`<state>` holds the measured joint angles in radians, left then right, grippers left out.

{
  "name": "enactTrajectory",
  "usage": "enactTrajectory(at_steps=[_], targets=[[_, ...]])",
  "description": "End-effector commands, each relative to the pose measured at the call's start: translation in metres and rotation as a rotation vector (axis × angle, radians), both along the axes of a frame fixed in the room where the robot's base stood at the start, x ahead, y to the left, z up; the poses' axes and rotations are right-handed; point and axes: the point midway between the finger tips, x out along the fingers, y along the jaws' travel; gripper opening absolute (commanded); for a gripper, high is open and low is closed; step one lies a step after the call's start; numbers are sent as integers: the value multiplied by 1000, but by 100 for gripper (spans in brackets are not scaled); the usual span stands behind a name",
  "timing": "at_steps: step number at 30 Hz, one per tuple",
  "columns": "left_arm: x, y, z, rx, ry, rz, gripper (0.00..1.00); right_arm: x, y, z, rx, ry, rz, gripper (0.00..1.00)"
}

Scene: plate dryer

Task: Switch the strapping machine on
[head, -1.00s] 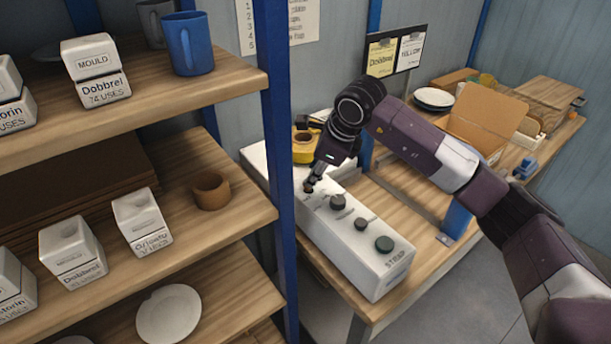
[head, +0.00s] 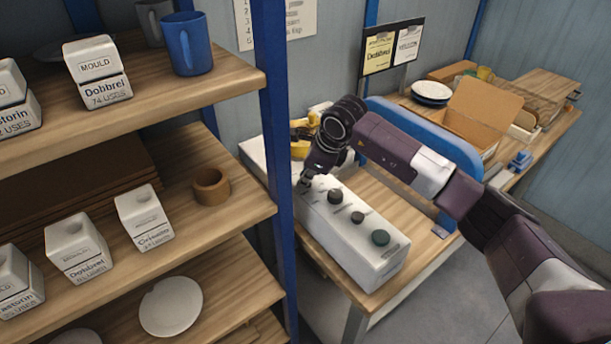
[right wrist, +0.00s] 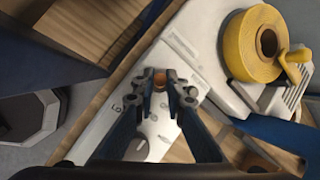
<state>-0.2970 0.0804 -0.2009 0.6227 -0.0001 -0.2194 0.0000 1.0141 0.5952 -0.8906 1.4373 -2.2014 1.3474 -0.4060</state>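The strapping machine's long white control box (head: 377,268) lies on the wooden bench, with several dark round knobs (head: 381,237) along its top. The blue arch (head: 418,132) rises behind it, partly hidden by my right arm. My right gripper (head: 304,186) points down at the far left end of the row of controls. In the right wrist view my right gripper (right wrist: 161,84) has its fingertips apart, with a small orange-brown round part (right wrist: 159,78) between them. I cannot tell whether they touch it. My left gripper is out of view.
A yellow tape roll (right wrist: 254,44) stands beside the box. A blue shelf post (head: 277,150) is close to my gripper's left, with shelves of moulds, a blue mug (head: 188,44) and a plate (head: 170,306). An open cardboard box (head: 478,117) sits farther back.

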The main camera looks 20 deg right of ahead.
Motion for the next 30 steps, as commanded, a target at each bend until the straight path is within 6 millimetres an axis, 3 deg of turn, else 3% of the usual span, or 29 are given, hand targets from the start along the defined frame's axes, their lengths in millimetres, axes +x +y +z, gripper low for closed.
enactTrajectory(at_steps=[11, 30], targets=[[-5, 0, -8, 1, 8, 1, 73, 1, -3, -2, 35, 13, -2, 0], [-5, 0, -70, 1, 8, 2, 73, 9, -23, -5, 463, 167, -4, 0]])
